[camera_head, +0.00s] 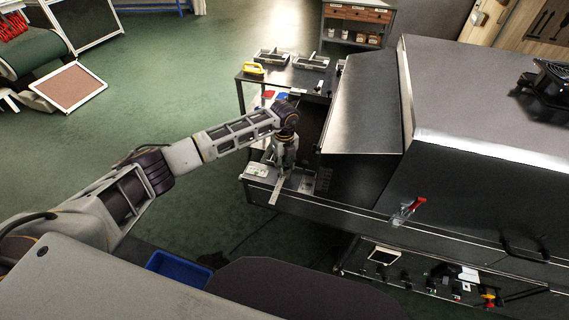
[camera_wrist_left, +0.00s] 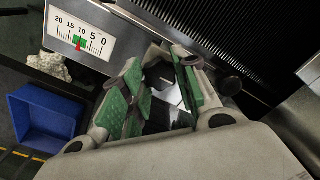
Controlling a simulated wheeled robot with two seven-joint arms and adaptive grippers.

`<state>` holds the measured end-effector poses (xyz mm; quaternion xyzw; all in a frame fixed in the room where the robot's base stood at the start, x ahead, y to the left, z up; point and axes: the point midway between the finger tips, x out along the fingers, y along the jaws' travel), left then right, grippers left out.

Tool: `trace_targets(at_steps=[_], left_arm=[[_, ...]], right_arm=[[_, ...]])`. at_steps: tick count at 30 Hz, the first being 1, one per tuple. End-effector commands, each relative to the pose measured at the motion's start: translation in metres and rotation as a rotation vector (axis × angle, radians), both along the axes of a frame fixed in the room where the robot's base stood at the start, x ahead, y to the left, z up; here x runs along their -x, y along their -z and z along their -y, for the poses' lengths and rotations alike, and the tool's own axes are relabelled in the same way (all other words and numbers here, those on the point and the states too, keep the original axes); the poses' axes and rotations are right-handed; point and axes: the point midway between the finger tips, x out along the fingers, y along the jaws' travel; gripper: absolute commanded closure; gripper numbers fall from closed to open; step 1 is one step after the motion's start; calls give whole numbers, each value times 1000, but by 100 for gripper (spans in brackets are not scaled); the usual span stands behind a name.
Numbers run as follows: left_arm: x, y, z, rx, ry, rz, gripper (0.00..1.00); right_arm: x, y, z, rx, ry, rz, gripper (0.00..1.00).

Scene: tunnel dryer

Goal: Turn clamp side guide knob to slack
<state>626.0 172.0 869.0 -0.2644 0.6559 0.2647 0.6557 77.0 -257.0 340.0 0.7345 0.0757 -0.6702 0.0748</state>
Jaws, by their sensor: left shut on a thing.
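My left gripper (camera_head: 284,160) points down at the near end of the dryer, over the side guide (camera_head: 279,188). In the left wrist view its two green-padded fingers (camera_wrist_left: 160,85) are closed around a dark knob (camera_wrist_left: 158,74), which is mostly hidden between them. A white scale plate (camera_wrist_left: 82,37) marked 20 to 0 is beside it, with a green mark near 10. The plate also shows small in the head view (camera_head: 257,169). My right gripper is not in view.
The grey dryer housing (camera_head: 365,105) rises right of the gripper. Another black knob (camera_wrist_left: 230,86) is close to the right finger. A blue bin (camera_wrist_left: 46,117) stands below. A dark table (camera_head: 290,78) with trays is behind, and a red-handled lever (camera_head: 410,208) is on the dryer's front.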

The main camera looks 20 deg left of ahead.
Motion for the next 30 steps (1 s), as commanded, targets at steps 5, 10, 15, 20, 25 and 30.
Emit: trace_targets(at_steps=[5,10,15,20,25,30], left_arm=[[-1,-1,0,1,-1,2,54],[0,0,0,0,0,1,48],[0,0,0,1,0,1,48],[0,-3,0,1,0,1,48],[-1,-14,0,1,1,1,48],[-1,-35,0,1,0,4,48]], right_arm=[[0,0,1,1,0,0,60],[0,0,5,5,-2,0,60],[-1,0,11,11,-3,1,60],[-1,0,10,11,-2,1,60],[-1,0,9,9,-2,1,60],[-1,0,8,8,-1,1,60]])
